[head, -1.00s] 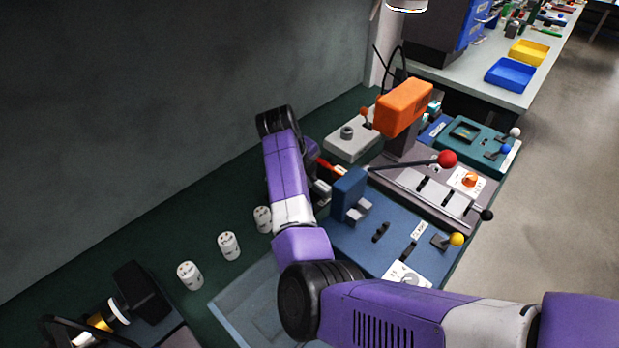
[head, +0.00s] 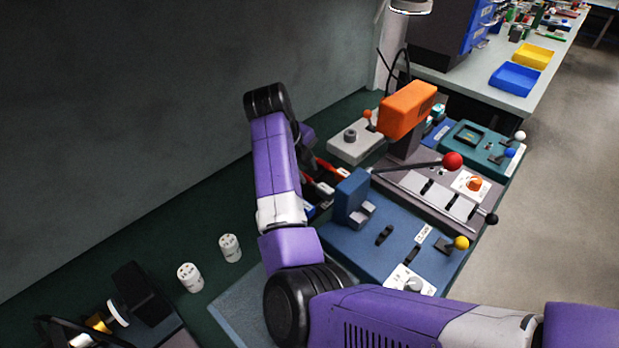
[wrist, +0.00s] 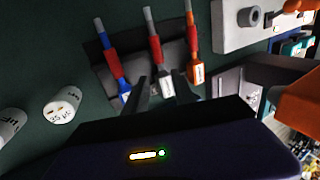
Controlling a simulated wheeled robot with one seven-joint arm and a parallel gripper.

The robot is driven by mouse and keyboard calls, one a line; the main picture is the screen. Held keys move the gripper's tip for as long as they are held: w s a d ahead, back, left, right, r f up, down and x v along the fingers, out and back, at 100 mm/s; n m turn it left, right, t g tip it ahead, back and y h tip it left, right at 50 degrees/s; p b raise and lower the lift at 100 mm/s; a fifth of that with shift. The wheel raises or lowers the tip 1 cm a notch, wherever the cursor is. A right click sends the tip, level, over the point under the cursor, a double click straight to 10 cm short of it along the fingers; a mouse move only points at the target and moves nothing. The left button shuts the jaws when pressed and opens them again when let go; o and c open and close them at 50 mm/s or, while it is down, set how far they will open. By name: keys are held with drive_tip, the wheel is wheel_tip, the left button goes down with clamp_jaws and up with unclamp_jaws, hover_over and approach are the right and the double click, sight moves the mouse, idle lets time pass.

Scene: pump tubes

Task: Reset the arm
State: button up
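My gripper (wrist: 162,92) shows in the wrist view with its two dark fingers apart. Three pump tubes stand side by side in a dark rack (wrist: 178,56) beyond the fingertips: a blue one (wrist: 109,60) with a red band, a white one (wrist: 155,52) with a red band, and an orange one (wrist: 195,70) with a red band. The white tube's labelled end appears between the fingers, but no finger clearly touches it. In the head view my purple arm hides the gripper and part of the tubes; red tube parts (head: 328,166) show to its right.
White pots (head: 190,277) stand left of my arm. A blue machine (head: 395,235) with a yellow-knobbed lever is close on the right. Behind it are a red-knobbed lever machine (head: 430,180) and an orange-headed press (head: 408,108). The wall (head: 150,100) borders the left.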

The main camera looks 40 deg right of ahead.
drive_tip(key=shift+a+r, duration=0.25)
drive_tip(key=shift+r, duration=0.3)
